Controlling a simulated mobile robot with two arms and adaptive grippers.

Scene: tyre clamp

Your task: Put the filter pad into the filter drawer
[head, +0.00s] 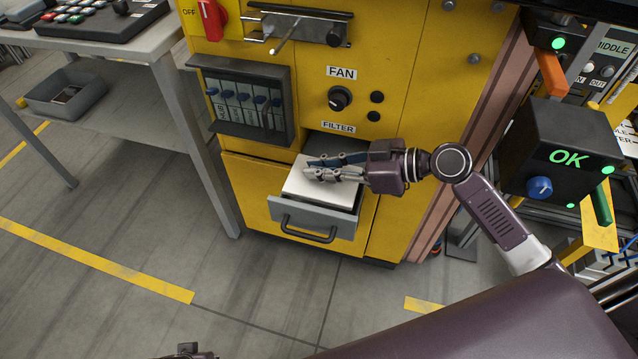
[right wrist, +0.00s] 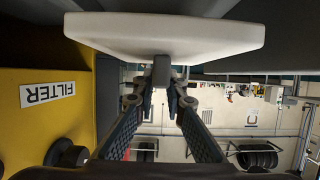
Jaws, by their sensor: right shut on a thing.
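The filter drawer (head: 345,224) is pulled out of the yellow cabinet below the FILTER label, its dark handle facing front. The white filter pad (head: 306,188) lies flat over the drawer opening; I cannot tell whether it rests on the drawer's floor. My right gripper (head: 325,168) reaches in from the right above the pad and is shut on it. In the right wrist view the pad (right wrist: 170,38) spans the top, with the fingers close against it. Only a small dark part of my left gripper (head: 188,351) shows at the bottom edge; its jaws cannot be made out.
The yellow cabinet (head: 385,215) carries a FAN knob (head: 340,98) and a rack of blue-knobbed modules (head: 243,103) above the drawer. A grey table (head: 150,45) stands left. A dark OK box (head: 560,150) is at the right. Floor before the drawer is clear.

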